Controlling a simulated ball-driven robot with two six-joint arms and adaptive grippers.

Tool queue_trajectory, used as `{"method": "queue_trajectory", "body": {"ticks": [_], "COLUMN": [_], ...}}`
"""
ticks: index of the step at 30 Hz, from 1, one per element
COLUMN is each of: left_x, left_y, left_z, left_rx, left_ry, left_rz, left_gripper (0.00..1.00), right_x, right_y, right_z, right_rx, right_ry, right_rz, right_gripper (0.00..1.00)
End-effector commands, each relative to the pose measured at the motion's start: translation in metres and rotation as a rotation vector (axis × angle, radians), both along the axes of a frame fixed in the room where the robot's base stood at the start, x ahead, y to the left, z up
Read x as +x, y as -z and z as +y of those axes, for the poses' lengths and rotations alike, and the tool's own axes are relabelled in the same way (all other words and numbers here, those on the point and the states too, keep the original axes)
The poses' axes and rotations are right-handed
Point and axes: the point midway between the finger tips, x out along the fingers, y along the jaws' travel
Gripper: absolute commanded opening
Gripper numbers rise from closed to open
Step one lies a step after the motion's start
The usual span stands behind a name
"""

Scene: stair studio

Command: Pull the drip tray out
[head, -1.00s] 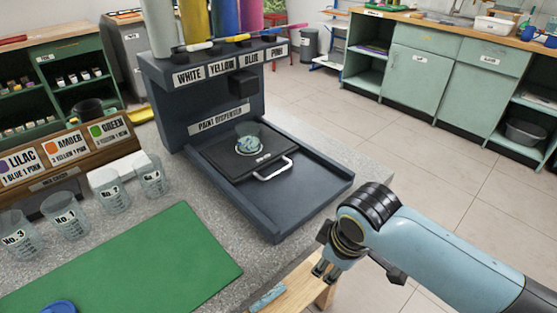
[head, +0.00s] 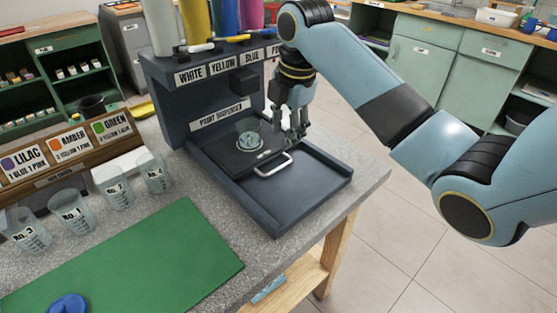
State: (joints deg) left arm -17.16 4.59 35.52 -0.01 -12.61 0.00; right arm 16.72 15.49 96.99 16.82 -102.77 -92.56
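The drip tray (head: 228,155) is a flat black plate with a pale loop handle (head: 274,166) on its front edge. It lies in the dark blue-grey base of the paint dispenser (head: 170,105), with bare base floor in front of it. A clear cup (head: 249,141) stands on the tray. My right gripper (head: 292,136) points down over the far right side of the base, just behind and above the handle. Its fingers look apart with nothing between them, and it does not hold the handle. My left gripper is not in view.
Several clear numbered cups (head: 118,193) stand at the left by a recipe board (head: 70,145). A green mat (head: 125,258) lies in front with a blue lid (head: 67,306). Paint bottles (head: 226,15) top the dispenser. The base's front area (head: 300,190) is empty.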

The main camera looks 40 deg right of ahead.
Motion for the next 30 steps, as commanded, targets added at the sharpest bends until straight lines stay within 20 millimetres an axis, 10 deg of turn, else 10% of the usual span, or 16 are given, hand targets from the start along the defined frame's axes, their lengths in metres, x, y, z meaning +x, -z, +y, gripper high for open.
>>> {"method": "queue_trajectory", "body": {"ticks": [18, 30], "left_x": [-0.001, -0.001], "left_y": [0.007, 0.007], "left_z": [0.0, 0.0], "left_rx": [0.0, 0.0], "left_ry": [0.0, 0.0], "left_rz": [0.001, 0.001], "left_gripper": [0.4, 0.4], "right_x": [0.018, 0.02], "right_y": [0.094, 0.104], "right_z": [0.001, 0.002], "right_rx": [-0.001, -0.002], "right_ry": [-0.018, -0.018], "right_rz": [0.003, 0.0], "right_gripper": [0.33, 0.33]}}
